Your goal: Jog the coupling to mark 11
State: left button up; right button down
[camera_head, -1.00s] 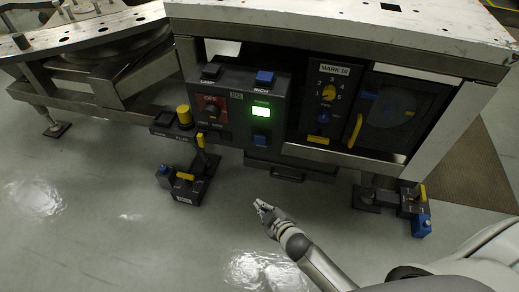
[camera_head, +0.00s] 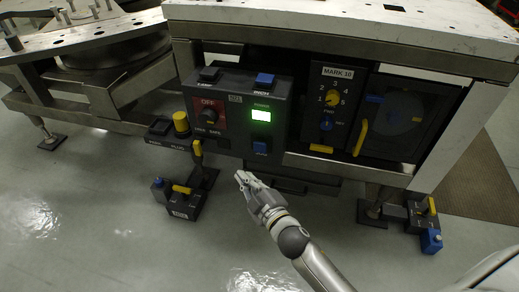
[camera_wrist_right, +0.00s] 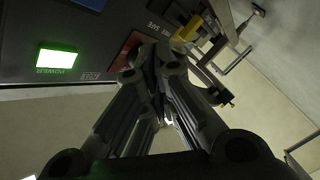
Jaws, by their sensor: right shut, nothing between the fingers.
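A dark control box (camera_head: 222,92) hangs on the front of the white-topped bench. It carries a blue INCH button (camera_head: 265,79), a dark button (camera_head: 209,74), a red plate with an OFF selector (camera_head: 209,114), a lit green POWER lamp (camera_head: 261,115) and a lower blue button (camera_head: 260,147). A MARK 10 label (camera_head: 338,73) sits above a yellow dial (camera_head: 333,97). The coupling itself I cannot pick out. My right gripper (camera_head: 241,178) is shut and empty, below and in front of the box. In the wrist view its fingers (camera_wrist_right: 150,60) lie near the red plate (camera_wrist_right: 127,48). My left gripper is out of view.
A yellow knob (camera_head: 181,122) sits left of the box. Pedal units stand on the floor at left (camera_head: 180,205) and right (camera_head: 424,220). A yellow handle (camera_head: 360,138) is on the right panel. Open floor lies in front.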

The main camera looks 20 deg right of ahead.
aim_at(260, 147)
jog(key=w+d, duration=0.5)
jog(key=w, duration=0.2)
jog(key=shift+w, duration=0.15)
dwell(1.6)
jog(key=shift+w+d, duration=0.2)
jog(key=shift+w, duration=0.15)
jog(key=shift+w+d, duration=0.4)
jog(key=shift+w, duration=0.1)
dwell(0.9)
jog(key=shift+s+a, duration=0.6)
jog(key=shift+s, duration=0.3)
